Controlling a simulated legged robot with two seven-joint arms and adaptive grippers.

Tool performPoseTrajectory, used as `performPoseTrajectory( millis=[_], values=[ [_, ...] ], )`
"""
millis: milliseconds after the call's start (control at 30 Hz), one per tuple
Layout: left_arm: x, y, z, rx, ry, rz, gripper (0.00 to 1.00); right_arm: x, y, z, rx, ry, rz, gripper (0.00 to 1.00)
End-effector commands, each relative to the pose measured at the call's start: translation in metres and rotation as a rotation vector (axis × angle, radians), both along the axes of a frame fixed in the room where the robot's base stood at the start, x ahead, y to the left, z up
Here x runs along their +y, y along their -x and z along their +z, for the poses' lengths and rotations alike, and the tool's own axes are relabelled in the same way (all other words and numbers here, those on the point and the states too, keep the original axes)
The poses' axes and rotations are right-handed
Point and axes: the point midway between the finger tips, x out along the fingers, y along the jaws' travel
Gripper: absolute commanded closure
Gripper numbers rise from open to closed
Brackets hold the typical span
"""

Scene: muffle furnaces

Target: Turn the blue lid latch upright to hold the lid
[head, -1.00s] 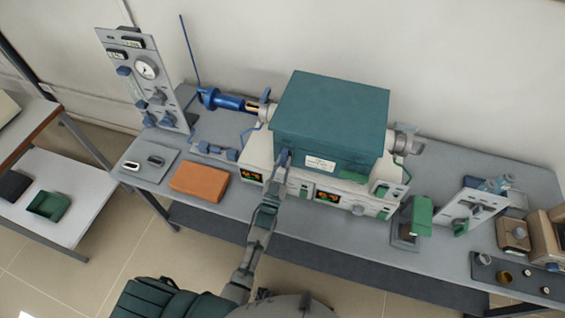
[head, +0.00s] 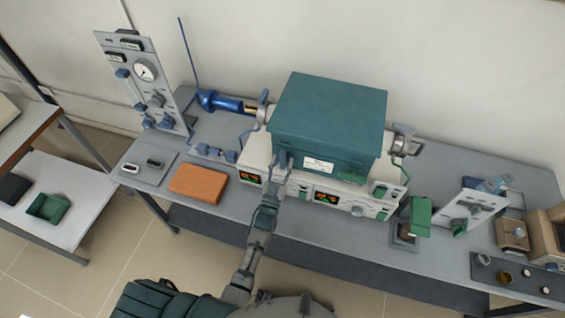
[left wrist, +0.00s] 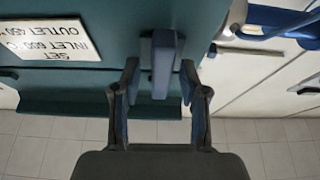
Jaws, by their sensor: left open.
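The teal furnace lid (head: 330,112) is down on the box, with its front side facing me. The blue lid latch (left wrist: 163,55) is on the lid's front side, left of the white label (head: 319,164). In the left wrist view, which is upside down, the latch stands with its long side up and down. My left gripper (left wrist: 160,88) is open, one finger on each side of the latch, with visible gaps. In the head view the left gripper (head: 284,163) is at the front left of the lid and mostly covers the latch. My right gripper is not in view.
Below the lid is the white control panel (head: 357,206) with lit displays. A blue rod assembly (head: 222,103) and gauge panel (head: 146,85) stand left. An orange block (head: 199,183) lies on the bench. A green-topped device (head: 420,215) stands right.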

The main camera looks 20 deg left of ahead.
Motion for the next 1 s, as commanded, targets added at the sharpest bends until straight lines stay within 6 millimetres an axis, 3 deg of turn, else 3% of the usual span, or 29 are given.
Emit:
performPoseTrajectory(
  millis=[167, 400, 600, 1000],
  values=[
    [0.0, 0.02, -0.01, 0.004, 0.0, 0.0, 0.56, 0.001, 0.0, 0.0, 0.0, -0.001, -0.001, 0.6],
    [0.001, 0.07, -0.031, 0.003, -0.001, 0.0, 0.56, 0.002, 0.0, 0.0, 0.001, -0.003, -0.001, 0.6],
    [0.002, 0.1, -0.043, 0.0, -0.001, -0.001, 0.56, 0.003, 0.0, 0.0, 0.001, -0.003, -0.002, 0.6],
    [0.002, 0.109, -0.046, -0.002, -0.001, -0.001, 0.56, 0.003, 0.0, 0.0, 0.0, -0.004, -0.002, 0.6]
  ],
)
